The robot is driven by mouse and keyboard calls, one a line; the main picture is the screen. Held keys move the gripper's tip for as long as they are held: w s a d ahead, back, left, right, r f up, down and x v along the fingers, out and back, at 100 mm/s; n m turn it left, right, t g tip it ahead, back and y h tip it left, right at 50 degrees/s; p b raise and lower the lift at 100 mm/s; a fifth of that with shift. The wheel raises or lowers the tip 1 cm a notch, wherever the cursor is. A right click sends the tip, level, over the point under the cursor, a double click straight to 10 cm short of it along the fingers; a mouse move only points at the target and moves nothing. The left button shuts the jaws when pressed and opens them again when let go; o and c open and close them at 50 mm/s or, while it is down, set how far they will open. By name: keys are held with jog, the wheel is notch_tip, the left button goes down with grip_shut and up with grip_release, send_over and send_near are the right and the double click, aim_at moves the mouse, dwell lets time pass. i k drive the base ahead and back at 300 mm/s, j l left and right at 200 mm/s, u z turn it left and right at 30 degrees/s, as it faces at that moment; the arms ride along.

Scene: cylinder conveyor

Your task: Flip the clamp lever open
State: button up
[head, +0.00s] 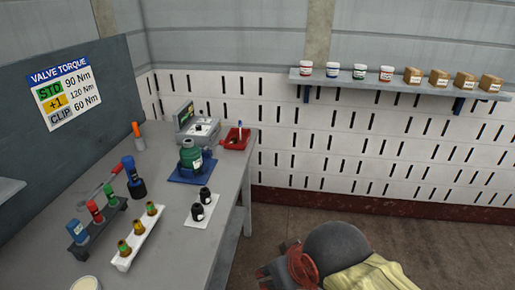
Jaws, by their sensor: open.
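No clamp lever can be made out for certain in the head view. A green cylindrical body (190,153) with a dark top and a white label stands on a blue base plate (178,178) on the workbench; any lever on it is too small to tell. A bar with a red handle (117,169) lies at the left of the bench. An upright orange-topped piece (136,129) stands near the back. My gripper is not in view.
The grey workbench (165,250) also carries a rack with coloured tools (97,230), a white tray of fittings (126,262), two black parts (205,195), a device with a screen (184,115) and a red bin (246,141). Dark and yellow items (330,250) lie at bottom right.

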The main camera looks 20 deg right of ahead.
aim_at(221, 143)
jog(key=i+l+z, duration=0.2)
jog(key=i, duration=0.25)
jog(key=i+l+z, duration=0.25)
jog(key=i, duration=0.25)
jog(key=l, duration=0.1)
